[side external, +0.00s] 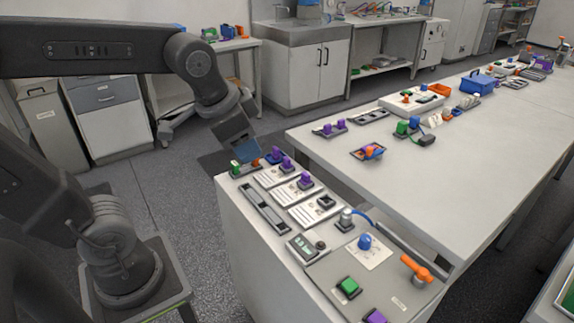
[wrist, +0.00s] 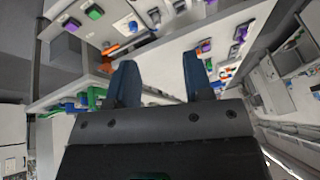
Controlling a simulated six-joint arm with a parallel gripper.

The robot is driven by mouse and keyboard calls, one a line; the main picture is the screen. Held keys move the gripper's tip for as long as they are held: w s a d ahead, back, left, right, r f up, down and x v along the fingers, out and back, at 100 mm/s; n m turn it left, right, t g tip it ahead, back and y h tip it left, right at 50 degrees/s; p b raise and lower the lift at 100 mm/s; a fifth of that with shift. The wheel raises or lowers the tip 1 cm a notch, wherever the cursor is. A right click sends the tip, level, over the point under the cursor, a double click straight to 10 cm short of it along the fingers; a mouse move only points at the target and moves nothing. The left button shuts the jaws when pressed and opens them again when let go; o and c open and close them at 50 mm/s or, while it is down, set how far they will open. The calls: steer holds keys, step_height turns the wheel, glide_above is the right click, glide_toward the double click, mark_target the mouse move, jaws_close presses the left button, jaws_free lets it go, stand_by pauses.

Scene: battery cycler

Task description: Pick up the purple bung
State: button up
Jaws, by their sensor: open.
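Several small purple pieces sit on the near bench; I cannot tell for sure which is the purple bung. In the side view one purple piece (side external: 287,163) stands on a white plate, another purple piece (side external: 305,180) stands on the plate in front, and a purple piece (side external: 375,317) is at the bottom edge. In the wrist view a purple piece (wrist: 205,45) shows beyond the fingers, apart from them. My gripper (side external: 247,152) is over the far left corner of the bench, left of the purple pieces. Its blue fingers (wrist: 160,82) are apart with nothing between them.
A green block (side external: 236,167) lies close below my gripper. A grey slotted rail (side external: 265,208), a blue knob (side external: 365,241), a green button (side external: 348,287) and an orange handle (side external: 417,269) are on the near bench. The long white table (side external: 420,180) behind has much bare surface.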

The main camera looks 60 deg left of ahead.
steer(key=w+a+m+g+y, duration=0.15)
steer(key=w+a+m, duration=0.35)
steer(key=w, duration=0.6)
steer(key=m+g+y, duration=0.2)
steer(key=m+g, duration=0.2)
steer(key=m, duration=0.6)
glide_above(287, 158)
steer(key=d, duration=0.3)
step_height(287, 158, down, 22)
steer(key=shift+t, duration=0.25)
steer(key=shift+x, duration=3.15)
steer(key=shift+a+r, duration=0.1)
jaws_close()
